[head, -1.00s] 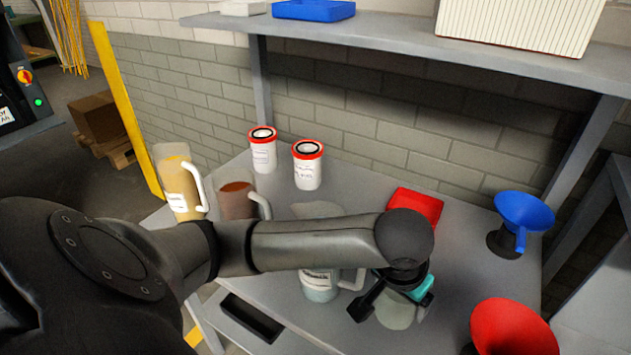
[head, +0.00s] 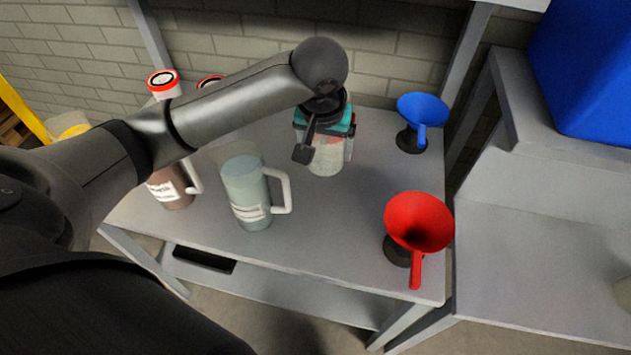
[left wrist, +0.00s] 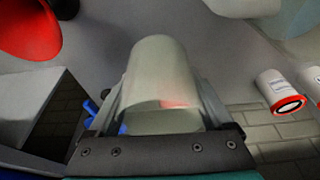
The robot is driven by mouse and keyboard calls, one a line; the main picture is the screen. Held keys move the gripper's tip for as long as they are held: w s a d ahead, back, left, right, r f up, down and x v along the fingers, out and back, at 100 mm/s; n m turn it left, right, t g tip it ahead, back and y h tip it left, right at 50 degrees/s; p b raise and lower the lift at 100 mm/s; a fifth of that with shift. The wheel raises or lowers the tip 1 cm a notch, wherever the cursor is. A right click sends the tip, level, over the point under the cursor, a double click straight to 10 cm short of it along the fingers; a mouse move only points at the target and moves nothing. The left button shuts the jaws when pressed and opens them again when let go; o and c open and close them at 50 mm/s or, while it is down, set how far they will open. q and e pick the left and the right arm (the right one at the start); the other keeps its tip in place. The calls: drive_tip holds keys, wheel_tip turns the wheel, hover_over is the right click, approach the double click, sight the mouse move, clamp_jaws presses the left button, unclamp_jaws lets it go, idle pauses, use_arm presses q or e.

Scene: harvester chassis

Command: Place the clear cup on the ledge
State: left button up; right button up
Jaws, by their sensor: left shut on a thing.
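The clear cup (head: 328,160) is held in my left gripper (head: 325,143), near the back middle of the grey table. The cup looks frosted and see-through, with a reddish patch showing through it. In the left wrist view the cup (left wrist: 158,75) sits between the two fingers of my left gripper (left wrist: 162,100), which are shut on its sides. I cannot tell whether its base touches the table. The arm and gripper hide its top in the head view. A grey side unit with a raised ledge (head: 525,125) stands at the right. My right gripper is not in view.
A blue-grey jug (head: 247,200) stands left of the cup, with a brown jug (head: 170,190) further left. A blue funnel (head: 422,108) and a red funnel (head: 418,222) stand to the right. A blue bin (head: 590,75) rests on the side unit. The table's front middle is clear.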

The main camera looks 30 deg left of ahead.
use_arm(q)
drive_tip(key=b, duration=0.2)
hover_over(325, 200)
drive_tip(key=s, duration=0.1)
wheel_tip(325, 200, down, 11)
drive_tip(key=shift+d+f, duration=0.1)
drive_tip(key=shift+f, duration=0.1)
wheel_tip(325, 200, down, 3)
drive_tip(key=shift+s+f+b, duration=0.1)
drive_tip(key=shift+f+b, duration=0.1)
drive_tip(key=shift+b, duration=0.4)
drive_tip(key=shift+f, duration=0.3)
drive_tip(key=shift+f, duration=0.1)
drive_tip(key=o, duration=1.1)
drive_tip(key=shift+o, duration=0.2)
